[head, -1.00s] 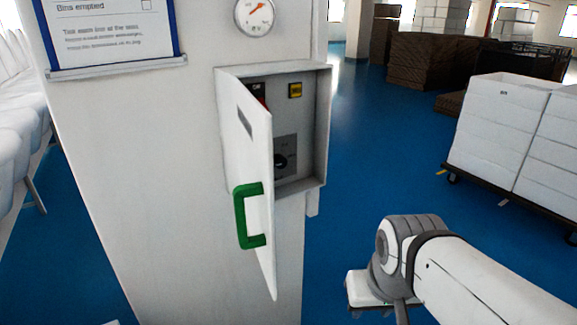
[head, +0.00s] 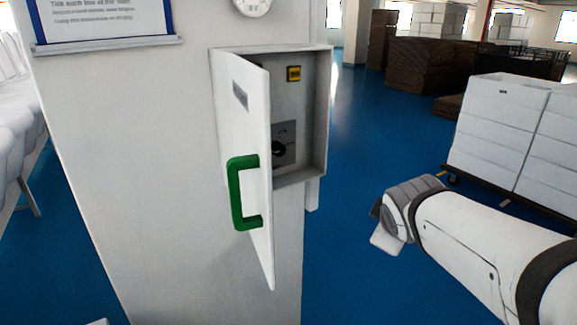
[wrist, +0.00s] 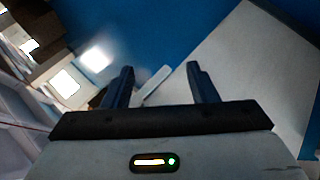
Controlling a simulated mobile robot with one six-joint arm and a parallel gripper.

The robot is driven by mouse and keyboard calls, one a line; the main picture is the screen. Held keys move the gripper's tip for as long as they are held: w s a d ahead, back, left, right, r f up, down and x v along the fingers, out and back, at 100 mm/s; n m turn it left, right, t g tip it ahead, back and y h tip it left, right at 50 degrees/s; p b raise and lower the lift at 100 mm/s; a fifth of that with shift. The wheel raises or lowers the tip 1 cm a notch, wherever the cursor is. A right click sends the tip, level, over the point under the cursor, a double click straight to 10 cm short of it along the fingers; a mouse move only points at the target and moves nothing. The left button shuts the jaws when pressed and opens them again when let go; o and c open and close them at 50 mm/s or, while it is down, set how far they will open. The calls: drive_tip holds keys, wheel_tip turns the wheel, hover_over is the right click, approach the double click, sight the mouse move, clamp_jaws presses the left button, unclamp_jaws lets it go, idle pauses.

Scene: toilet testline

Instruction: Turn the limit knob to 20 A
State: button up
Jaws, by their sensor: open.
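The limit knob (head: 279,149) is a small black dial on a grey plate inside an open wall cabinet (head: 316,120). The cabinet door partly covers the plate, and its scale is too small to read. The white door (head: 255,120) stands ajar toward me, with a green handle (head: 237,193). My arm reaches in from the right in the head view, apart from the cabinet; the fingers are not clear there. In the wrist view my gripper (wrist: 160,83) is open and empty, with two dark fingers apart. The knob is not visible in the wrist view.
A blue-framed notice (head: 105,18) and a gauge (head: 252,5) are on the pillar. White boxes (head: 500,135) stand on a cart at right. Blue floor (head: 350,150) is clear between pillar and cart.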

drive_tip(key=w+a+r+n+t+y+b, duration=0.1)
drive_tip(key=w+a+r+n+t+b, duration=0.2)
drive_tip(key=w+n, duration=0.55)
drive_tip(key=n+t+y+b, duration=0.2)
drive_tip(key=n+y+b, duration=0.8)
drive_tip(key=n, duration=1.7)
approach(281, 150)
drive_tip(key=w+y+p, duration=0.1)
drive_tip(key=w, duration=0.1)
drive_tip(key=shift+m, duration=0.25)
drive_tip(key=x, duration=0.7)
drive_tip(key=shift+s+a+f+p, duration=0.1)
drive_tip(key=shift+a+f+p, duration=0.15)
drive_tip(key=shift+a+p, duration=0.15)
